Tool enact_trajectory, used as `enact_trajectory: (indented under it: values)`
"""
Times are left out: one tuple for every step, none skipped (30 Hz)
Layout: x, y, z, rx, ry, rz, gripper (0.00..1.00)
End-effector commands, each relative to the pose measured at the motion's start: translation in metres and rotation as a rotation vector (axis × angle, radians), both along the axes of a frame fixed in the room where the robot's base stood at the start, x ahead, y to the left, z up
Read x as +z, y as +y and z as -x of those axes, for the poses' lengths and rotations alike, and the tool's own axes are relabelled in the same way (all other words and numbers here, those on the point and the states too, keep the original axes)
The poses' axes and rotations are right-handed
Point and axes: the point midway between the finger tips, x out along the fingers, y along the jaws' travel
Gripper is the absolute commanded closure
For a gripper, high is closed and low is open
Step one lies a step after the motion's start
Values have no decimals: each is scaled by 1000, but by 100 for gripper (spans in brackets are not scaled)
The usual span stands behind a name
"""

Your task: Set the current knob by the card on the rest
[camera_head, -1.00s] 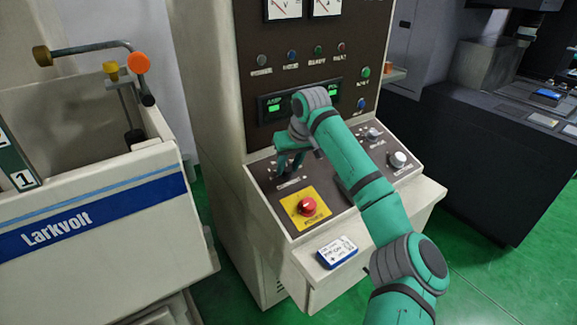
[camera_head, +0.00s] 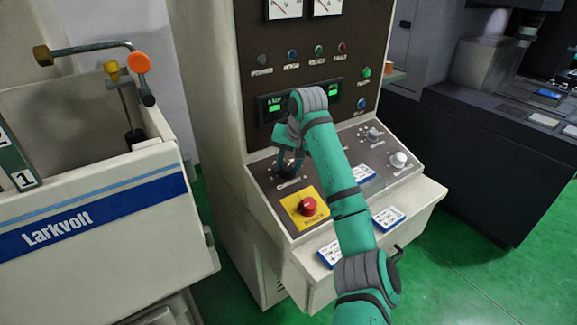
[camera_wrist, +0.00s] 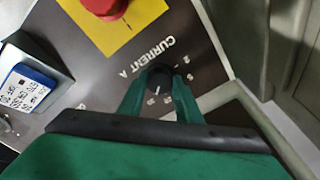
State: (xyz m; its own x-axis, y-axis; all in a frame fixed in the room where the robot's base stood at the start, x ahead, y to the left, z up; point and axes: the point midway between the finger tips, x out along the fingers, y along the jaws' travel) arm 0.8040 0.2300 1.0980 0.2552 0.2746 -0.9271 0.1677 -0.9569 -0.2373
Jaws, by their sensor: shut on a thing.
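The dark current knob (camera_wrist: 160,75) shows in the wrist view beside the white words "CURRENT A", with a few small scale numbers around it. A pale mark shows on the knob, pointing toward the bottom of that picture. My gripper (camera_wrist: 160,84) has its two green fingers on either side of the knob and is shut on it. In the head view my gripper (camera_head: 287,162) is at the left of the sloped panel, hiding most of the knob.
A red stop button (camera_head: 308,204) on a yellow plate sits just in front of the knob. Two pale knobs (camera_head: 398,160) are at the panel's right. A Larkvolt tank (camera_head: 95,215) stands left, with green floor between machines at right.

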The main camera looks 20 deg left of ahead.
Motion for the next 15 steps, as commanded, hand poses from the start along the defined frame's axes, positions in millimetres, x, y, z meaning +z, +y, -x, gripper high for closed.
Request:
enact_trajectory:
  values:
    - [0,-1,0,-8,3,-1,92]
    - [0,-1,0,-11,4,-2,92]
    - [0,-1,0,-15,4,-3,92]
    - [0,-1,0,-18,5,-4,92]
    - [0,-1,0,-19,5,-3,92]
    - [0,-1,0,-21,6,-4,92]
    - [0,-2,0,-21,6,-4,92]
    - [0,-2,0,-21,6,-4,92]
    - [0,-2,0,-21,6,-4,92]
    - [0,-2,0,-21,6,-3,92]
    - [0,-2,0,-21,6,-3,92]
    - [0,-2,0,-21,6,-3,92]
    - [0,-2,0,-21,6,-3,92]
    - [0,-2,0,-21,6,-3,92]
    - [0,-2,-1,-21,6,-3,67]
